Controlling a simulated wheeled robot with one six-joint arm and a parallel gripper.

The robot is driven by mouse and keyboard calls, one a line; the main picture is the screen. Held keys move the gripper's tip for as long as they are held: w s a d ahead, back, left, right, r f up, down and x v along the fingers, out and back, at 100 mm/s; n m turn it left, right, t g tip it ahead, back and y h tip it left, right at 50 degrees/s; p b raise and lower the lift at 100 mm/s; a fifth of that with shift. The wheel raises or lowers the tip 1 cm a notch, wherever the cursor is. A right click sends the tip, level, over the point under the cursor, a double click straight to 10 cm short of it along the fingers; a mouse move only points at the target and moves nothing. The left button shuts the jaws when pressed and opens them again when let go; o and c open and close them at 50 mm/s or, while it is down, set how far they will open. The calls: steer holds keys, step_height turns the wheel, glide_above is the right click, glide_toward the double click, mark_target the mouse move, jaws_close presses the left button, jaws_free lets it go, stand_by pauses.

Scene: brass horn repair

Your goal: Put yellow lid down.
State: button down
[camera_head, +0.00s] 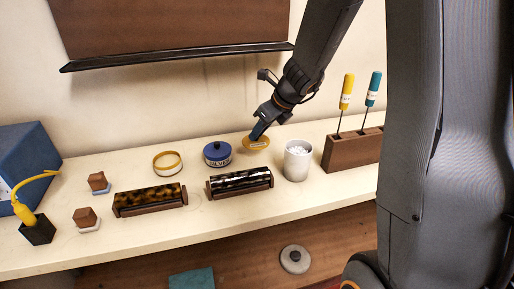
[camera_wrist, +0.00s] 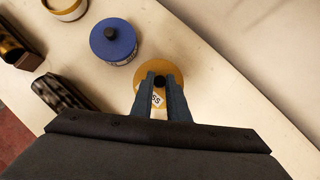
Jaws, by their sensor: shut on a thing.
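The yellow lid (camera_head: 256,142) is a round disc at the back of the bench, right of the blue-lidded tin. In the wrist view the yellow lid (camera_wrist: 153,72) shows a dark knob and a white label with partly hidden lettering. My gripper (camera_head: 258,133) is shut on the lid's knob; its two fingers also show in the wrist view (camera_wrist: 160,84). Whether the lid touches the bench or hangs just above it, I cannot tell. An open tin with a yellow band (camera_head: 167,163) stands left of the blue-lidded tin, with no lid on it.
The blue-lidded tin (camera_head: 217,153) stands close left of the lid. A white cup (camera_head: 297,160) with white contents and a wooden rack (camera_head: 352,149) holding two screwdrivers stand to the right. Two dark rolls on wooden stands (camera_head: 150,199) (camera_head: 240,181) lie in front. The wall is close behind.

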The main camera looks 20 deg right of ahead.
mark_target(260, 143)
steer(key=shift+f+b, duration=0.65)
steer(key=shift+f, duration=2)
steer(key=shift+f, duration=0.15)
steer(key=c, duration=1.7)
jaws_free()
steer(key=shift+r, duration=0.2)
steer(key=shift+s+d+r, duration=0.1)
steer(key=shift+s+r, duration=0.05)
steer(key=shift+r, duration=0.15)
steer(key=p+v, duration=0.1)
steer(key=v, duration=1)
steer(key=shift+s+r+p, duration=0.1)
steer(key=shift+s+p, duration=0.05)
steer(key=shift+p, duration=0.2)
